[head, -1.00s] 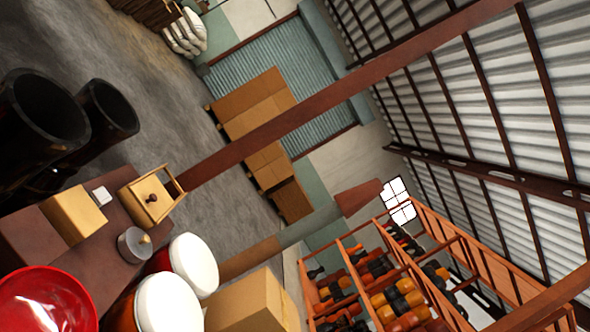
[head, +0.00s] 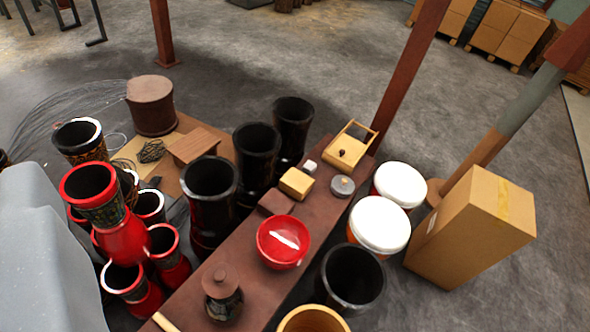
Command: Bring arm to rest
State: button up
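My gripper is not in view, and no part of my arm can be made out for certain. The view looks down on a long brown bench (head: 197,290) running from the lower middle up toward the right. On it are a red bowl (head: 283,243), a small wooden box (head: 296,184), a wooden tray with a handle (head: 346,150), a round grey tin (head: 342,187) and a dark lidded pot (head: 222,296).
Black drum shells (head: 210,185) and red goblet drums (head: 122,235) stand left of the bench. White-lidded buckets (head: 380,226) and a tall cardboard box (head: 475,225) stand right. Brown posts (head: 163,33) rise behind. Open concrete floor (head: 240,55) lies beyond. A pale grey shape fills the lower left.

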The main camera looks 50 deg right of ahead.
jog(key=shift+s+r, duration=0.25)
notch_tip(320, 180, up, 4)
jog(key=p, duration=0.3)
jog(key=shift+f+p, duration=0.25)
jog(key=shift+p, duration=0.05)
dwell(0.6)
